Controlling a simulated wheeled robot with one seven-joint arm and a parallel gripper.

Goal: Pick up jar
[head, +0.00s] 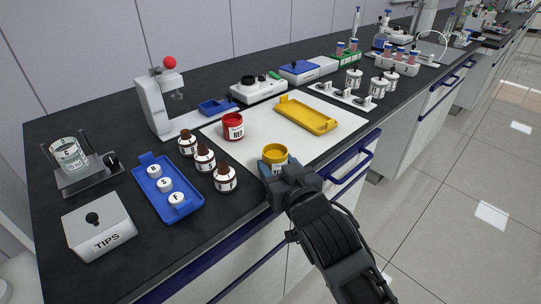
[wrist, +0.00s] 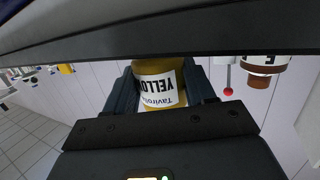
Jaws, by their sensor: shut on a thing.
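A yellow jar (head: 275,154) with a white label stands at the front edge of the white mat in the head view. My gripper (head: 275,167) is shut on it, with a finger on each side. In the wrist view the yellow jar (wrist: 159,82) sits between the two dark fingers, and its label reads "YELLO". The fingers hide part of the jar's lower half in the head view. I cannot tell whether its base touches the mat. A red jar (head: 233,127) stands on the mat, behind and left of the yellow one.
A yellow tray (head: 306,115) lies on the white mat (head: 262,121). Several brown bottles (head: 226,179) stand left of my gripper, beside a blue tray (head: 168,188) with white-lidded pots. A TIPS box (head: 98,225) stands front left. The counter's front edge runs beneath my arm.

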